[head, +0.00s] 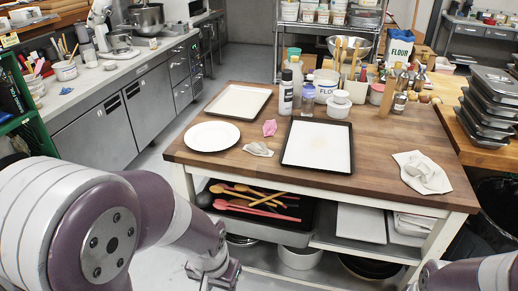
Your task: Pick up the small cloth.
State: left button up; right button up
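A small crumpled off-white cloth (258,149) lies on the wooden worktable, between the round white plate (212,136) and a dark-rimmed tray (318,146). A larger off-white cloth (422,172) with a brownish patch lies near the table's right end. My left gripper (213,273) is low at the front, below and left of the small cloth and well apart from it. Its fingers are partly cut by the bottom edge, and I cannot tell how far they are open. My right arm comes in at the bottom right corner; its gripper (414,286) barely shows at the frame edge.
A pink crumpled item (269,128) lies just behind the small cloth. Bottles, a flour tub (326,85) and jars crowd the table's back. Another tray (237,102) is at the back left. Wooden and red utensils (262,200) lie on the shelf below. The table's front strip is clear.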

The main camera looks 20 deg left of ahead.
aim_at(260, 149)
jog(key=z, duration=1)
jog(key=u, duration=1.55)
jog(key=i+j+z, duration=0.1)
jog(key=i, duration=0.2)
jog(key=i+j, duration=0.1)
jog(key=i, duration=0.25)
jog(key=z, duration=0.05)
